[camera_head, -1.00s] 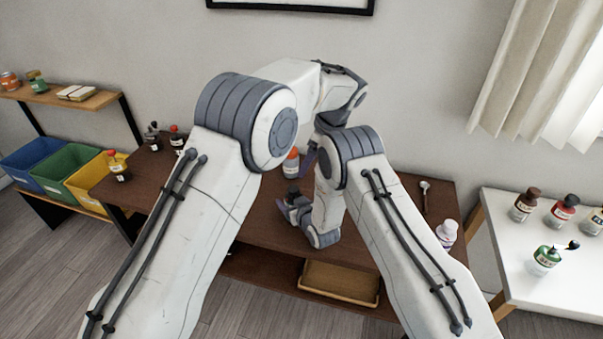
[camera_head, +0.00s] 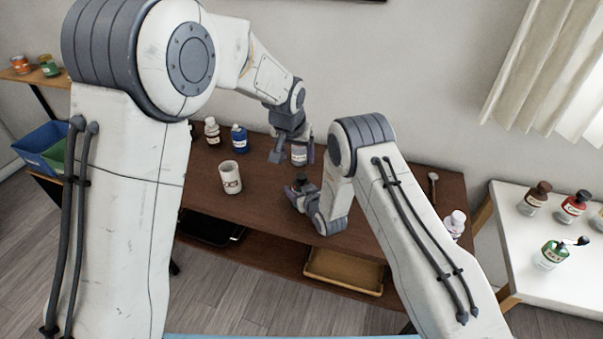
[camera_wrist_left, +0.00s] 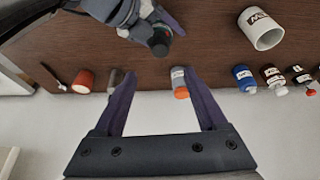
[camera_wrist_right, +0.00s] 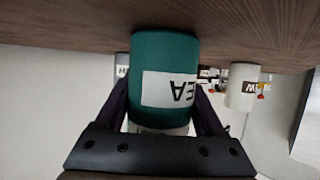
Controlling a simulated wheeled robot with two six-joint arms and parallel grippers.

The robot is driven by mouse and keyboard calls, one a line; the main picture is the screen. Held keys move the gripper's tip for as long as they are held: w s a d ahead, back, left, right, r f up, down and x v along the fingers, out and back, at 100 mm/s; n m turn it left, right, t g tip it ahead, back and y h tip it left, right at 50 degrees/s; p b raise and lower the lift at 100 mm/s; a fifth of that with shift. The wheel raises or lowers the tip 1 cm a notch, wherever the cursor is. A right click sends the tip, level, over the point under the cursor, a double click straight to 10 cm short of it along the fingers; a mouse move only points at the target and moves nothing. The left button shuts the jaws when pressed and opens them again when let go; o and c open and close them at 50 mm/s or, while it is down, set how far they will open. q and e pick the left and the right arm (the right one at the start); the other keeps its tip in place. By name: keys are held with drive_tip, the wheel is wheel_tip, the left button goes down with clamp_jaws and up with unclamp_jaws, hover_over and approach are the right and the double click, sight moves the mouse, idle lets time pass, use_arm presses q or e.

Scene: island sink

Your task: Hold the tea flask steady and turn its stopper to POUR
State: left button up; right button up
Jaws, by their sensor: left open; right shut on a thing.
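The tea flask (camera_wrist_right: 165,65) is a green cylinder with a white label, upside down in the right wrist view. My right gripper (camera_wrist_right: 163,105) is shut on it at the table. The dark stopper (camera_wrist_left: 160,42) shows on top of the flask in the left wrist view, beside the right gripper's fingers. In the head view the stopper (camera_head: 302,180) is small and its marks are unreadable. My left gripper (camera_head: 292,158) is open and empty, beyond the flask from the head camera and apart from the stopper. The right gripper (camera_head: 299,192) partly hides the flask there.
A white mug (camera_head: 230,178) and blue bottle (camera_head: 238,138) stand left of the flask. A spoon-like tool (camera_head: 433,185) and white bottle (camera_head: 455,222) are at the right. Brown table is clear around the mug.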

sight(302, 175)
use_arm(q)
drive_tip(key=x, duration=1.1)
drive_tip(key=shift+f, duration=0.2)
clamp_jaws()
